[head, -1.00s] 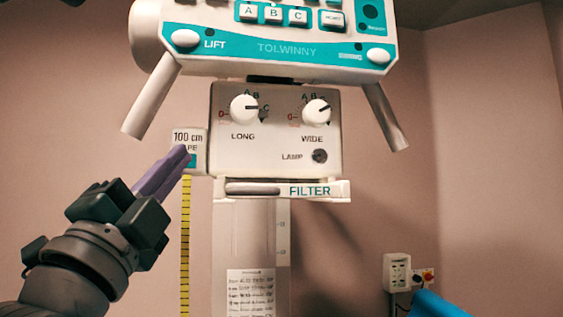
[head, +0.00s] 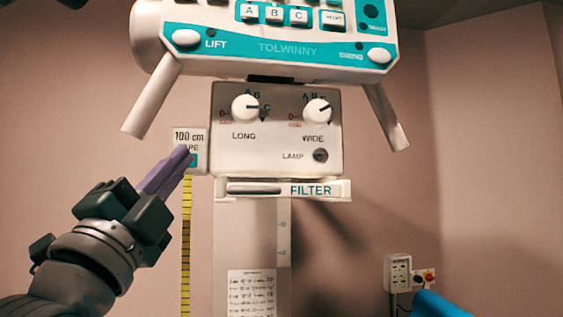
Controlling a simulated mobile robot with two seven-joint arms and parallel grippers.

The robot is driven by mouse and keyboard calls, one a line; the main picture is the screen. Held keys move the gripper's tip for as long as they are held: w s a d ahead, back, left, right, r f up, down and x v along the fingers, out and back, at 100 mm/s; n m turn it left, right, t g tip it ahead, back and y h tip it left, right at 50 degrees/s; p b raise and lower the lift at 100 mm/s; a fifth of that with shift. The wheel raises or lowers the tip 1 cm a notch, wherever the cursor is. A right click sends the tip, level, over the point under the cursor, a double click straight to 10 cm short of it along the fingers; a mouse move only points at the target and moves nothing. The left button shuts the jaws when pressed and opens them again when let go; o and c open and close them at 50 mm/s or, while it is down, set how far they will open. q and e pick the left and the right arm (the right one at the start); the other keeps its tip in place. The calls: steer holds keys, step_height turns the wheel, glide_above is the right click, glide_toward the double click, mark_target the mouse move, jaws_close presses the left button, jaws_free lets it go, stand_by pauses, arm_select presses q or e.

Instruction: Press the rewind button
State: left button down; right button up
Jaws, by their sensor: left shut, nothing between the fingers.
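A small white box marked "100 cm" (head: 188,135) is fixed at the left side of the white unit with the dials, and a yellow tape (head: 186,235) hangs down below it. A teal patch (head: 194,160) shows on the box's lower part, partly hidden by my fingers. I cannot tell whether it is the rewind button. My left gripper (head: 184,151) is shut and empty, its purple fingers pointing up and right with the tips in front of the box's lower left. I cannot tell whether they touch it. My right gripper is out of view.
The dial unit (head: 277,140) has two white knobs and a lamp button. Above it is a teal-and-white control panel (head: 285,51) with slanted handles. Below are a filter slot (head: 310,190) and a pale column (head: 245,235).

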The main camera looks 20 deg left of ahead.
arm_select(q)
steer(key=shift+w+a, duration=0.2)
steer(key=shift+w, duration=0.1)
stand_by(0.5)
stand_by(0.4)
steer(key=shift+s+d, duration=0.45)
steer(key=shift+s, duration=0.25)
steer(key=s+d, duration=0.1)
steer(key=s+p, duration=0.1)
steer(key=s, duration=0.1)
steer(key=s+d, duration=0.1)
steer(key=shift+s+d, duration=0.15)
steer(key=shift+d, duration=0.15)
stand_by(0.6)
